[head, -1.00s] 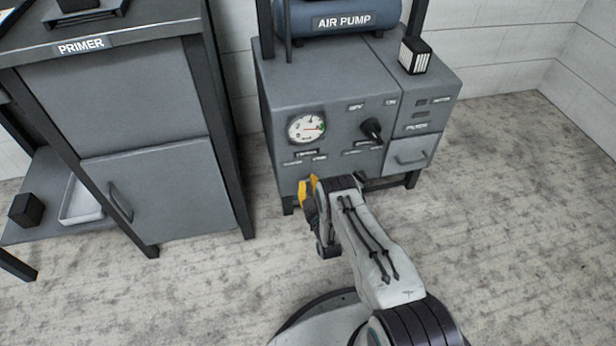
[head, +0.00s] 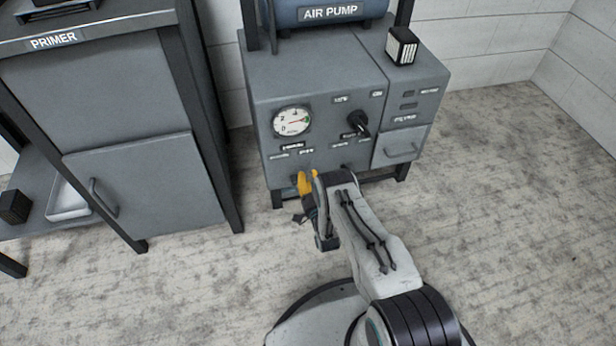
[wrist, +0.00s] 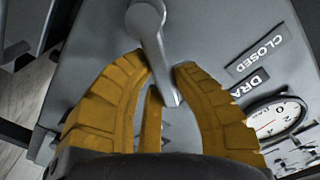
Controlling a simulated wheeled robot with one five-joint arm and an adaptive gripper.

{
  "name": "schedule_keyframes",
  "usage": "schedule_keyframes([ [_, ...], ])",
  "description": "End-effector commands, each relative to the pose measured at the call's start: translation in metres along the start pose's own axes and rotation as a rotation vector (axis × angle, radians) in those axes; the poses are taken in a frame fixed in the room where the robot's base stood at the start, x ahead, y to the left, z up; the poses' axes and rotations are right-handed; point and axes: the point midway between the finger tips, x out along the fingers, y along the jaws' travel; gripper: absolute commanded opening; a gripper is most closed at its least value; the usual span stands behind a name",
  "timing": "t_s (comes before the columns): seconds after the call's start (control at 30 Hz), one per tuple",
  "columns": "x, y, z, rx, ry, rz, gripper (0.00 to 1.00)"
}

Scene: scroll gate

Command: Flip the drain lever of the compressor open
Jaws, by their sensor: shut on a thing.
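The compressor is a grey cabinet (head: 320,70) with a blue tank labelled AIR PUMP (head: 330,12) on top. In the wrist view, the drain lever (wrist: 150,40) is a light grey arm on a round pivot. It reaches down between the yellow fingers of my gripper (wrist: 160,85), which is shut on its lower end. Labels reading CLOSED (wrist: 257,54) and a partly hidden DRA... (wrist: 250,88) are to the right of it. In the head view, my gripper (head: 306,184) is at the cabinet's lower front, and the lever is hidden there.
A round gauge (head: 292,121) and a black knob (head: 357,124) are on the cabinet front. A drawer with a handle (head: 400,148) is at its right. The PRIMER cabinet (head: 140,190) stands to the left. The floor at right is clear.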

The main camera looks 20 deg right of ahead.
Motion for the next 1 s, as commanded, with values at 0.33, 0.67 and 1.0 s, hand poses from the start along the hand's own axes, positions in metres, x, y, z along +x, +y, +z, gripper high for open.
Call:
schedule_keyframes([
  [0.33,0.0003,-0.0018,0.0031,0.028,-0.005,-0.004,0.00],
  [0.67,0.0002,-0.0017,0.0031,0.027,-0.005,-0.003,0.32],
  [1.0,0.0000,-0.0005,0.0018,0.025,-0.002,-0.002,0.50],
])
